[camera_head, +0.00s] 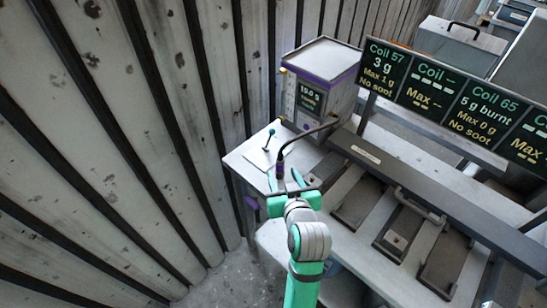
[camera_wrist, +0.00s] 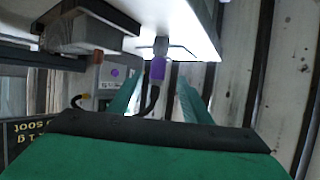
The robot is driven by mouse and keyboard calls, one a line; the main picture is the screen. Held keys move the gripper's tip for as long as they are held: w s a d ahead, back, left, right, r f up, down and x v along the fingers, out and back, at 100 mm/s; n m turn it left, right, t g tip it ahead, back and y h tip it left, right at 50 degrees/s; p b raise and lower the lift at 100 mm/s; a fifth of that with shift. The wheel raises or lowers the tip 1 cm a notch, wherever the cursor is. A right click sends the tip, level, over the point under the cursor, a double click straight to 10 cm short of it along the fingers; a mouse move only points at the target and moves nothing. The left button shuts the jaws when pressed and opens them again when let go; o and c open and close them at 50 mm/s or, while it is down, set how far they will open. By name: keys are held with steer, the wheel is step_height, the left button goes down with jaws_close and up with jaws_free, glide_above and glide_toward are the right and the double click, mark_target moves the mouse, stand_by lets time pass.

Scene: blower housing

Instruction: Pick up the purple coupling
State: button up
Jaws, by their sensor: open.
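The purple coupling (camera_wrist: 157,69) is on the end of a black hose in the wrist view. It lies between the tips of my gripper's two green fingers, with a visible gap on the right side. In the head view the coupling (camera_head: 280,171) is small and partly lost among the fingers, below the bend of the hose (camera_head: 305,134). My gripper (camera_head: 284,177) is open around it at the side of the pale bench. It also shows open in the wrist view (camera_wrist: 158,82). I cannot tell whether either finger touches the coupling.
A box with a purple band and a small display (camera_head: 318,90) stands on the bench (camera_head: 240,160), beside a teal-knobbed lever (camera_head: 269,139). Coil sign boards (camera_head: 435,88) and a rack with dark slots (camera_head: 400,238) are to the right. A ribbed wall (camera_head: 120,140) closes off the left.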

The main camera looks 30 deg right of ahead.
mark_target(281, 167)
steer(key=x, duration=0.4)
steer(key=shift+w+a+r, duration=0.1)
steer(key=shift+a+r, duration=0.05)
steer(key=shift+r, duration=0.05)
steer(key=shift+w+d+f, duration=0.4)
steer(key=shift+w+d, duration=0.05)
steer(key=shift+d, duration=0.15)
steer(key=shift+x, duration=2.75)
steer(key=shift+c, duration=0.2)
steer(key=shift+r, duration=0.1)
jaws_close()
steer(key=shift+r, duration=0.15)
